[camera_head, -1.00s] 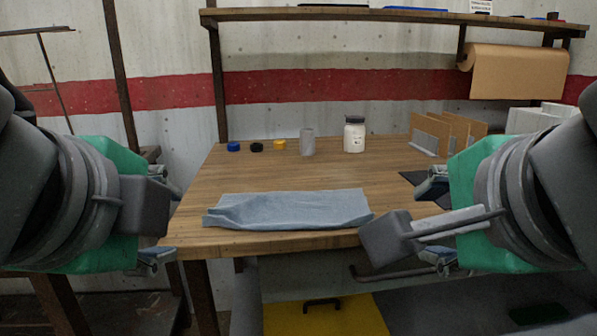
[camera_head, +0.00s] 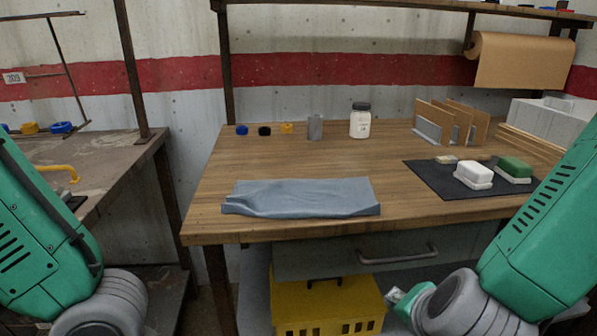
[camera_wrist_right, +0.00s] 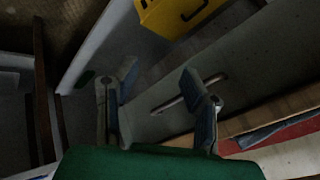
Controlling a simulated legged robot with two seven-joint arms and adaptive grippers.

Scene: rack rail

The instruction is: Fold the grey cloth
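The grey cloth (camera_head: 300,198) lies on the wooden table (camera_head: 300,160) near its front edge, as a wide flat strip with a wrinkled left end. A small strip of the cloth also shows at the right of the right wrist view (camera_wrist_right: 278,130). My right gripper (camera_wrist_right: 158,92) is open and empty in the right wrist view, its two fingers apart, below the table edge by the drawer. My left arm shows at the lower left of the head view, but its gripper is out of sight. Neither gripper touches the cloth.
A white jar (camera_head: 360,121), a grey cylinder (camera_head: 315,127) and small coloured rolls stand at the back. A black mat (camera_head: 455,183) holds blocks at the right. A drawer handle (camera_head: 398,256) and a yellow crate (camera_head: 325,305) are below. The table's middle is clear.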

